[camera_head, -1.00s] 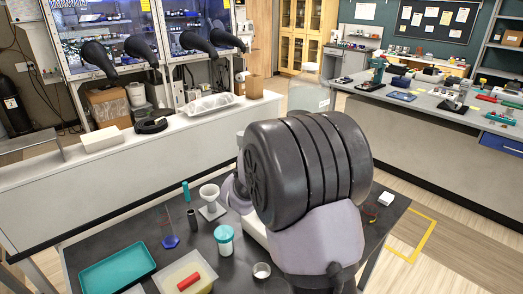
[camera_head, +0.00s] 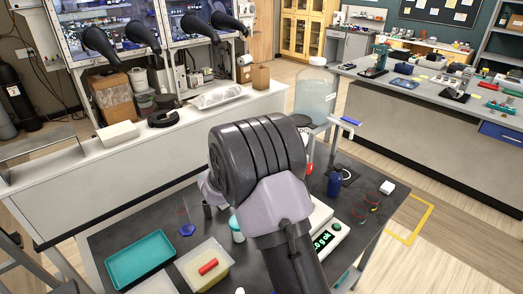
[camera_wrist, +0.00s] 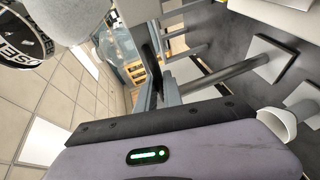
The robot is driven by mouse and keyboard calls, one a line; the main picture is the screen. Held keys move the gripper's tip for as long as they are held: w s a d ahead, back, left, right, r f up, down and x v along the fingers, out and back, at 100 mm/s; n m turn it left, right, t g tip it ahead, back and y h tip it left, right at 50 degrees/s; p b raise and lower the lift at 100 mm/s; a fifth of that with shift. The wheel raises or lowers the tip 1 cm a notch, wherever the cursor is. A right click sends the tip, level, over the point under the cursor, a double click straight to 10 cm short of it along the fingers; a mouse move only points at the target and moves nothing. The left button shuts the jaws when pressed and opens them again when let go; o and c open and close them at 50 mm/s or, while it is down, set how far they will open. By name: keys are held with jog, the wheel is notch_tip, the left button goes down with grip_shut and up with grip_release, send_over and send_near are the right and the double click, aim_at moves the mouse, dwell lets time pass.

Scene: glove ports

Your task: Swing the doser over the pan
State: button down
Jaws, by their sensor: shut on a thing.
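My gripper (camera_wrist: 160,85) shows in the wrist view, its fingers close together on a grey part that is mostly hidden. A pale drum with a black band and white lettering (camera_wrist: 28,28), which appears to be the doser, fills the upper left corner. A grey rod (camera_wrist: 235,70) runs from a square base plate (camera_wrist: 270,58) towards the fingers. In the head view my arm hides the gripper and the doser.
A teal tray (camera_head: 140,258), a pale tub (camera_head: 190,272) with a red item (camera_head: 208,267) and a lidded jar (camera_head: 237,229) lie left of my arm. A blue bottle (camera_head: 335,183) stands right of it. A white funnel (camera_wrist: 280,122) is close by in the wrist view.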

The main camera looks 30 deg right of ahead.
jog(key=c, duration=1.5)
grip_release()
jog(key=shift+w, duration=0.15)
jog(key=shift+a, duration=0.15)
jog(key=p+v, duration=0.2)
jog(key=v, duration=1.5)
jog(key=shift+p, duration=0.35)
jog(key=shift+a+r, duration=0.1)
